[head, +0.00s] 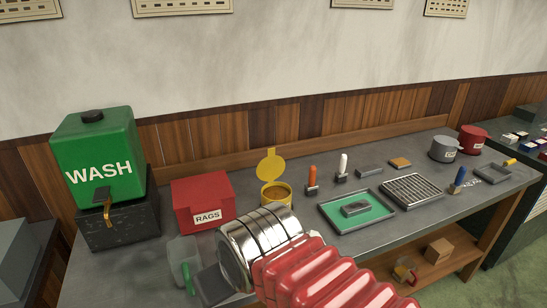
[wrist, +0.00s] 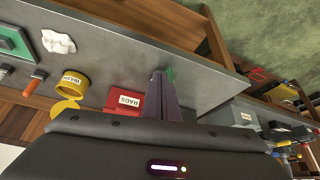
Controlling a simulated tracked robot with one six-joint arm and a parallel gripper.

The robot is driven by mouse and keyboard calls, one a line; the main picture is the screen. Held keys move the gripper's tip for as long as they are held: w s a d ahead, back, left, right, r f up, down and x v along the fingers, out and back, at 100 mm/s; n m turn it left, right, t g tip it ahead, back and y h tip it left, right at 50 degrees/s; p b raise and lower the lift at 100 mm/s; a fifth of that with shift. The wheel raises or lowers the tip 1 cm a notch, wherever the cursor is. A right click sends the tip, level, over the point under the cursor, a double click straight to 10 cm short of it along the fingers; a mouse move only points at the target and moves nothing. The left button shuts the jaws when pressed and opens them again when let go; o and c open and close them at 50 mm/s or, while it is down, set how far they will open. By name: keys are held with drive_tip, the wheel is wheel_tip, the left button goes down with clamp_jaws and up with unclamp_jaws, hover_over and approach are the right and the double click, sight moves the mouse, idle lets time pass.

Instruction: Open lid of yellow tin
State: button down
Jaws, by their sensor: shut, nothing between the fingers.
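The yellow tin (head: 277,194) stands on the grey bench right of the red rags box. Its round yellow lid (head: 270,166) is raised, standing up at the tin's back edge, and brown contents show inside. In the wrist view the tin (wrist: 75,83) has a label, and the lid (wrist: 65,108) sticks out from its rim. My gripper (wrist: 160,76) is shut and empty, apart from the tin and lid. My arm hides the bench in front of the tin.
The red rags box (head: 203,204) and green wash tank (head: 96,155) stand to the left. A clear greenish scoop-like item (head: 184,261) is near the front left. Brushes, a green-lined tray (head: 335,213), a grille (head: 411,190) and pots (head: 444,148) occupy the right.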

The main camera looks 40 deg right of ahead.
drive_tip(key=shift+w, duration=0.1)
drive_tip(key=w+d+m+t+h, duration=0.3)
drive_tip(key=w+d+t+h, duration=0.35)
drive_tip(key=w+d, duration=1.7)
drive_tip(key=s+d+f+t+y, duration=0.2)
drive_tip(key=s+d+t, duration=0.1)
drive_tip(key=d+t, duration=0.3)
drive_tip(key=shift+s+d, duration=0.3)
drive_tip(key=shift+d, duration=0.95)
drive_tip(key=shift+w, duration=0.1)
